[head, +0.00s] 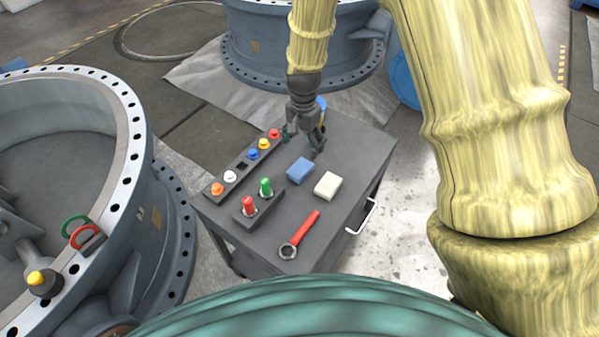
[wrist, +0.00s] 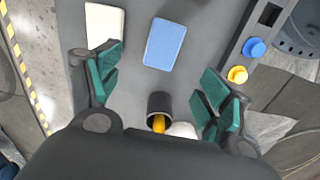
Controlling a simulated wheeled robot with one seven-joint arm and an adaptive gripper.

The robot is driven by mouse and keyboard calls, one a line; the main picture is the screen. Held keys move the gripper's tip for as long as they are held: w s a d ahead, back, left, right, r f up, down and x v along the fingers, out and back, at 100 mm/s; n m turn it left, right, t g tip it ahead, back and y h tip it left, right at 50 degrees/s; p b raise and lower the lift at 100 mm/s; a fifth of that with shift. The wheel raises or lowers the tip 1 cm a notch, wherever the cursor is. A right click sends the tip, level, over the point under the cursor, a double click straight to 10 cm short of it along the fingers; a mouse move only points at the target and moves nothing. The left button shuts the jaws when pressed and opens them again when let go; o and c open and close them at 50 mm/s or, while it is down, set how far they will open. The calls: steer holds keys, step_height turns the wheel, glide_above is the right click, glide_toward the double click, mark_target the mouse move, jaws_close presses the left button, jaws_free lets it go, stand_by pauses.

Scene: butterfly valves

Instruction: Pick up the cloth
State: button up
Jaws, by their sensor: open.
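A flat blue rectangular pad (head: 300,171), which looks like a folded cloth, lies on the grey cart top; it also shows in the wrist view (wrist: 165,44). A cream-white block (head: 328,186) of similar size lies beside it, also in the wrist view (wrist: 104,24); I cannot tell for sure which of the two is the cloth. My gripper (head: 303,144) is open and empty above the far part of the cart, behind the blue pad. In the wrist view its green-padded fingers (wrist: 160,88) are spread, with the blue pad ahead of them.
A dark cup (wrist: 159,105) with something yellow in it stands between my fingers in the wrist view. A strip of coloured knobs (head: 242,163), a holder with red and green handles (head: 257,205) and a red wrench (head: 300,235) share the cart top (head: 345,150). Large valve bodies stand around.

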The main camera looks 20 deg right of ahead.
glide_above(301, 167)
steer(key=shift+s+d+f+p, duration=0.15)
steer(key=shift+f+p, duration=0.2)
steer(key=shift+f, duration=2.4)
steer(key=shift+w+f+p, duration=0.2)
steer(key=shift+f+p, duration=0.4)
steer(key=shift+f, duration=1.95)
steer(key=c, duration=1)
